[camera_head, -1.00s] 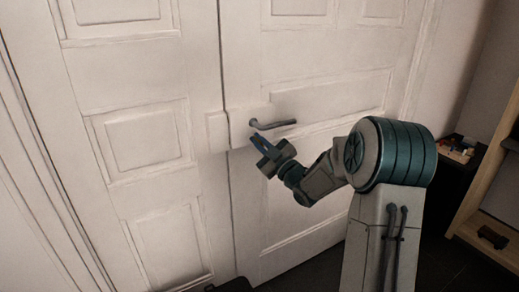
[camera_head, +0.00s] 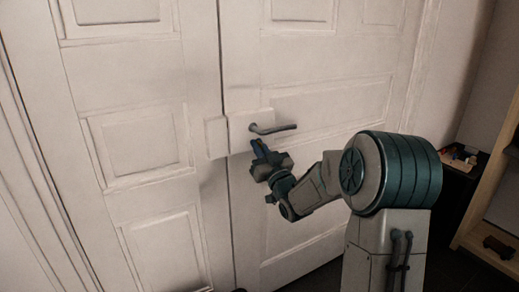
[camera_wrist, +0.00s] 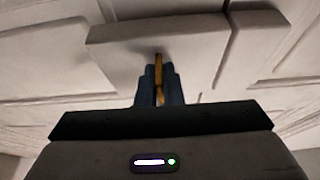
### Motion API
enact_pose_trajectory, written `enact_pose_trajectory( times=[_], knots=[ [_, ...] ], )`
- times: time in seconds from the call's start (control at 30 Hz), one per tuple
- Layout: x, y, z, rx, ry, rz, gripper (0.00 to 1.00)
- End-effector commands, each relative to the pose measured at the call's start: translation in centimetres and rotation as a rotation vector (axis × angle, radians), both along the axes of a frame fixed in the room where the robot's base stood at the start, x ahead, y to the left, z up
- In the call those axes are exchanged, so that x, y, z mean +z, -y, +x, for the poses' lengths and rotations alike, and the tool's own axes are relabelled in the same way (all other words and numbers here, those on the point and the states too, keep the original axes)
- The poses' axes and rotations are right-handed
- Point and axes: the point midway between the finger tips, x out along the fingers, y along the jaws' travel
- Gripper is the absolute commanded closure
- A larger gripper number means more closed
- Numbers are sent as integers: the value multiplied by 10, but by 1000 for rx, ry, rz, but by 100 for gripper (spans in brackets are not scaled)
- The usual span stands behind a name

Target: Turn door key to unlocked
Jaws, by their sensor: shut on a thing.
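The brass-coloured door key (camera_wrist: 158,72) shows in the wrist view, standing out from the lock plate (camera_wrist: 120,38). My gripper (camera_wrist: 158,88) has its blue fingers closed around the key, one on each side. In the head view my gripper (camera_head: 258,147) is at the lower part of the lock plate (camera_head: 238,122), below the dark door handle (camera_head: 272,128). The key is too small or hidden to make out in the head view. The keyhole is not clearly visible, and I cannot tell the lock's state.
The white panelled double door (camera_head: 330,105) fills most of the view, with a vertical seam left of the handle. A wooden shelf (camera_head: 490,190) and a dark stand with small items (camera_head: 458,158) are at the right.

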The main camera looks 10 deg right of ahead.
Motion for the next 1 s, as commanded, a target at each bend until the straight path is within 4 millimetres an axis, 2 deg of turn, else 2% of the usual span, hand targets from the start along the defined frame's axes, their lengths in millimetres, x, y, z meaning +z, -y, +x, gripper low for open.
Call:
enact_pose_trajectory(
  times=[0.4, 0.43, 0.47, 0.5, 0.83, 1.0],
  knots=[
    [-1, 0, 0, 0, -3, 4, 100],
    [-1, 0, 0, 0, -3, 4, 85],
    [-1, 0, 0, 0, -3, 4, 77],
    [-1, 0, 0, 0, -3, 4, 72],
    [-1, 1, -2, -1, -2, 3, 72],
    [-8, 6, -19, -1, -3, 3, 72]
  ],
)
